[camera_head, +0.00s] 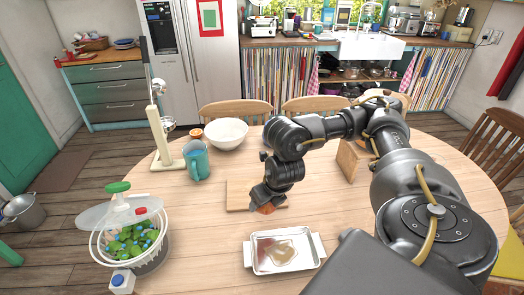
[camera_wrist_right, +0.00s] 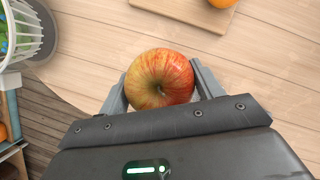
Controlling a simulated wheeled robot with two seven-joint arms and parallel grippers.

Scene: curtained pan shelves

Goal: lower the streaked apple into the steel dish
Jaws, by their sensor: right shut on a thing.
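The streaked red and yellow apple (camera_wrist_right: 161,79) sits between the fingers of my right gripper (camera_wrist_right: 160,92), which is shut on it. The shallow rectangular steel dish (camera_head: 256,262) lies on the table in front of the gripper, with a tan patch inside that may be a reflection. The dish is not in the wrist view. My left gripper is not in view.
The wooden board (camera_head: 238,192) carries an orange (camera_wrist_right: 222,2). A salad spinner (camera_head: 130,240) stands at the left. The table between spinner and dish is clear.

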